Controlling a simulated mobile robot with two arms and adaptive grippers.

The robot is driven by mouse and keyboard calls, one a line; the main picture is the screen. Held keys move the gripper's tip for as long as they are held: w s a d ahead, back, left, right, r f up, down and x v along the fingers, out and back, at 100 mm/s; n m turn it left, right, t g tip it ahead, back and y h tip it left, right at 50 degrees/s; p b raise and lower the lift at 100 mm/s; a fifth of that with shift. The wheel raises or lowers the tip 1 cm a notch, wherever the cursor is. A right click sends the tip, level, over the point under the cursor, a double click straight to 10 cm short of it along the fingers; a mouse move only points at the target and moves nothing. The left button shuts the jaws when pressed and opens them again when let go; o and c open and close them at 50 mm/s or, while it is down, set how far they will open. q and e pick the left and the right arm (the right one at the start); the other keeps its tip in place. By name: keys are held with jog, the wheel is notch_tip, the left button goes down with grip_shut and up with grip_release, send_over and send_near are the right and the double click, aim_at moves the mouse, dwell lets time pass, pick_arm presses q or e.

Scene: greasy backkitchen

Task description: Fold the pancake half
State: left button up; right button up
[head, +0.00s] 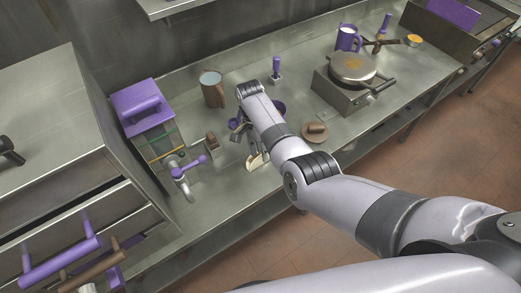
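My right arm reaches in from the lower right across the steel counter. Its gripper (240,131) points down near the middle of the counter, partly hidden behind its own wrist; whether its fingers are open is unclear. A small cream-coloured flat piece (257,160) shows just below the gripper, partly covered by my arm. I cannot tell whether it is the pancake or whether it is folded. My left gripper is not in view.
A round-lidded cooking iron (353,68) stands to the right, shut. A brown saucer (316,132) lies right of my arm. A brown cup (212,89), a purple-topped dispenser (146,110) with a tap, and a purple mug (347,40) also stand here. Drawers are at left.

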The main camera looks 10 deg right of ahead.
jog(key=shift+c, duration=1)
jog(key=s+p+v, duration=0.1)
jog(key=p+v, duration=0.4)
jog(key=v, duration=0.1)
jog(key=shift+w+r+p, duration=0.3)
jog(key=shift+w+r, duration=0.1)
jog(key=shift+r, duration=0.15)
